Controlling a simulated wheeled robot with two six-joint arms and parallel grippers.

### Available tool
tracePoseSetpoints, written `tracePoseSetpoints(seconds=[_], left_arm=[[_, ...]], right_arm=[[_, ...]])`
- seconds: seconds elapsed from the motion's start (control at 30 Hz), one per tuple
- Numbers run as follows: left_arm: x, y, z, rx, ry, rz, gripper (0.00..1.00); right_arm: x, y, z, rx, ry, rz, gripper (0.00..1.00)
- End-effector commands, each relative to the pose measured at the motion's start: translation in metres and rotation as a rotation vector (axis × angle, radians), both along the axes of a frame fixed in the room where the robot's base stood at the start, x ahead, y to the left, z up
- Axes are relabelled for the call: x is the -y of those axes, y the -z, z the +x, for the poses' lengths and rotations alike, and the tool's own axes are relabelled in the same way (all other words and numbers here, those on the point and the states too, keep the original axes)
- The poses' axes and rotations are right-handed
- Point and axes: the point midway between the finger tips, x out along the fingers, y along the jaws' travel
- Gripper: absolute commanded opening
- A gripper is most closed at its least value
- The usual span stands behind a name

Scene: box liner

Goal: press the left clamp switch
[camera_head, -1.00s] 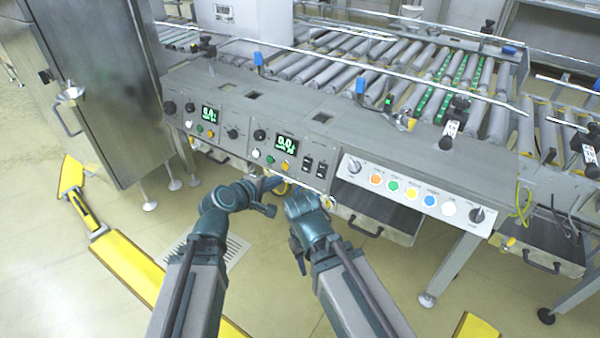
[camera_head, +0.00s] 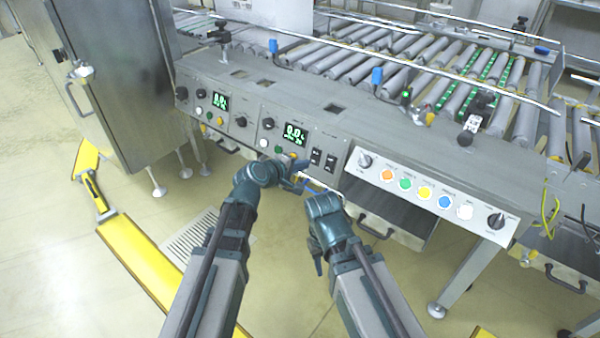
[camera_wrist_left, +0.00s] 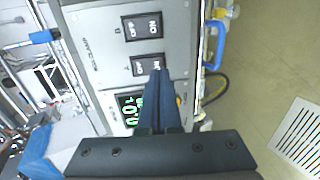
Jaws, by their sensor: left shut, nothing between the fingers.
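The left clamp switch (camera_head: 316,156) is a black rocker on the console's front panel, beside the right clamp switch (camera_head: 330,160). In the left wrist view the left clamp switch (camera_wrist_left: 144,66) is the lower rocker and the right one (camera_wrist_left: 142,26) is above it. My left gripper (camera_head: 300,184) is shut and empty, just below the switches in the head view. In the left wrist view its blue fingertips (camera_wrist_left: 159,74) overlap the edge of the left switch; I cannot tell whether they touch it. My right gripper (camera_head: 323,206) is close by on the right, its fingers unclear.
A green-lit display (camera_head: 294,134) and round buttons sit left of the switches. A panel of coloured buttons (camera_head: 425,193) is on the right. The roller conveyor (camera_head: 400,65) lies behind the console. Handled drawers (camera_head: 385,216) hang below. A steel cabinet (camera_head: 105,80) stands at left.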

Motion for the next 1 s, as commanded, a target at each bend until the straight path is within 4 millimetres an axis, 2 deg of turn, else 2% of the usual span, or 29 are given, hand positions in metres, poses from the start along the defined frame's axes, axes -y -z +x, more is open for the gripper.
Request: tracePoseSetpoints(seconds=[0.03, 0.2, 0.5, 0.67, 1.0], left_arm=[[0.002, 0.007, 0.008, 0.000, 0.000, 0.000, 0.00], [0.004, 0.012, 0.015, 0.000, -0.001, 0.000, 0.00], [0.004, 0.011, 0.015, 0.000, -0.001, 0.000, 0.00], [0.007, 0.017, 0.020, 0.000, -0.001, 0.000, 0.00], [0.007, 0.012, 0.019, 0.000, 0.000, 0.000, 0.00]], right_arm=[[0.000, 0.007, 0.000, 0.000, 0.001, 0.000, 0.45], [0.000, 0.012, 0.000, 0.000, 0.003, 0.000, 0.45], [0.000, 0.011, 0.000, 0.000, 0.003, 0.000, 0.45], [0.000, 0.017, 0.000, 0.000, 0.004, 0.000, 0.45], [0.000, 0.012, 0.000, 0.000, 0.004, 0.000, 0.45]])
